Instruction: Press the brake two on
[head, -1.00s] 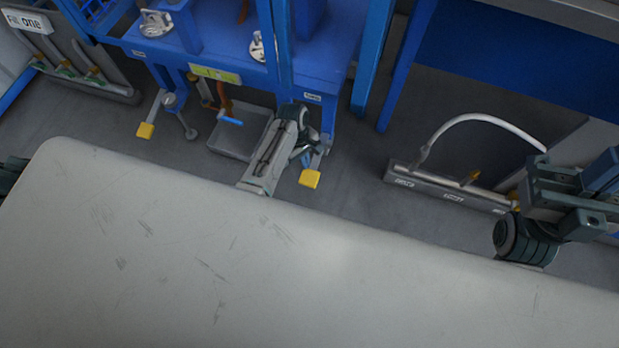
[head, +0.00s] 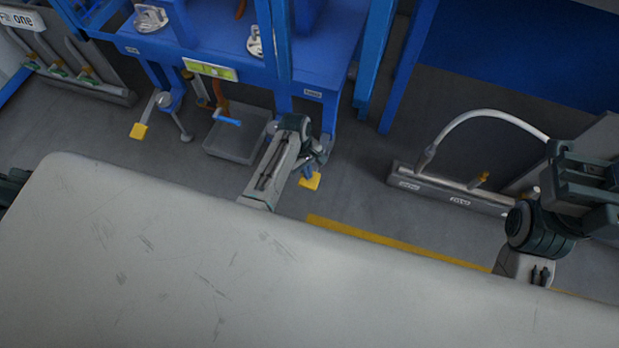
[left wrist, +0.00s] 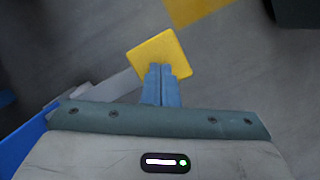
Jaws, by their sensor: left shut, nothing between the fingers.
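Two yellow foot pedals hang off the blue machine: a left one (head: 138,131) and a right one (head: 310,181). A small label (head: 313,93), too small to read, is on the frame above the right pedal. My left gripper (head: 306,170) is at the right pedal, partly covering it in the head view. In the left wrist view, its blue fingers (left wrist: 161,84) are together and overlap the lower part of the yellow pedal (left wrist: 162,55). Nothing is between them. I cannot tell whether they touch it. My right gripper is not clearly visible; only parts of that arm show.
A grey tray (head: 236,146) lies on the floor left of my left arm. A low rail with a white hose (head: 490,115) stands on the right. A yellow floor line (head: 390,240) runs past my white base. Open floor lies between the pedal and the rail.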

